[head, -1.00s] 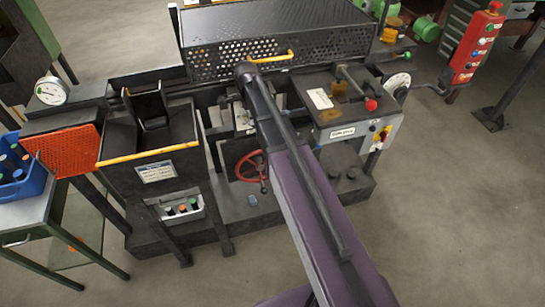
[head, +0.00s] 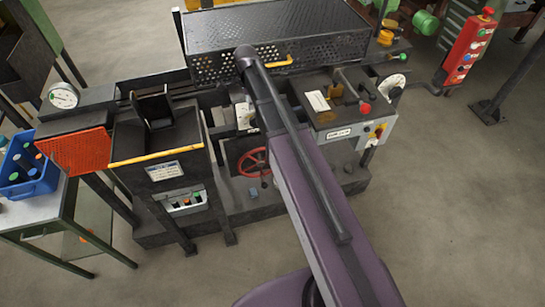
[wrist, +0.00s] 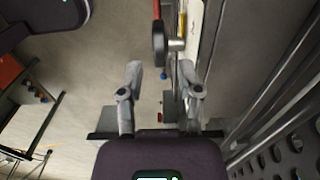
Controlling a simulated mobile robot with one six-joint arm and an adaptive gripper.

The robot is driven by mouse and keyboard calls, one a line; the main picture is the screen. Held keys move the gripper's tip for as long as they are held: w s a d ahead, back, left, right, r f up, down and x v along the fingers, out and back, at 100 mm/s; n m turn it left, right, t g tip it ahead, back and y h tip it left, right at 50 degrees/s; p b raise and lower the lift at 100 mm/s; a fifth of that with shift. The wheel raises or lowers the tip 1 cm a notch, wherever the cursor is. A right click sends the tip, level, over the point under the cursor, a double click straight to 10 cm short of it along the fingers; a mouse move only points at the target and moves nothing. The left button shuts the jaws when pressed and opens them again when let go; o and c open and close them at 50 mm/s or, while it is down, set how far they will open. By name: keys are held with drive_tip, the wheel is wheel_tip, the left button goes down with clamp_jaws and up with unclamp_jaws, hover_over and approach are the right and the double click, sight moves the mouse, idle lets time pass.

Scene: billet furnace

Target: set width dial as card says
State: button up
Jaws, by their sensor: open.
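A white round dial (head: 394,82) with dark marks and a black crank beside it is on the right end of the machine in the head view. A white card (head: 318,101) lies on the machine's top plate, left of a red-knobbed lever; its writing is too small to read. My gripper (wrist: 159,68) is open and empty in the wrist view, its two fingers spread. A black round knob on a metal shaft (wrist: 177,44) shows just beyond the fingertips, apart from them; I cannot tell whether it belongs to the dial. In the head view my gripper is hidden behind my arm.
A perforated guard (head: 230,65) with a yellow handle covers the machine's back. A red control box (head: 468,48) stands at the right. A round gauge (head: 63,96) and a blue bin (head: 25,172) are at the left.

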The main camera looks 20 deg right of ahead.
drive_tip(key=s+d+f+n+b, duration=0.1)
drive_tip(key=s+f+n+b, duration=0.4)
drive_tip(key=s+n, duration=0.4)
drive_tip(key=s+d+f+n+b, duration=0.1)
drive_tip(key=s+f+n+b, duration=0.4)
drive_tip(key=s+n, duration=0.4)
drive_tip(key=shift+s+d+b, duration=0.25)
drive_tip(key=shift+s+b, duration=0.05)
drive_tip(key=shift+s, duration=1)
idle(0.4)
drive_tip(key=shift+d, duration=0.1)
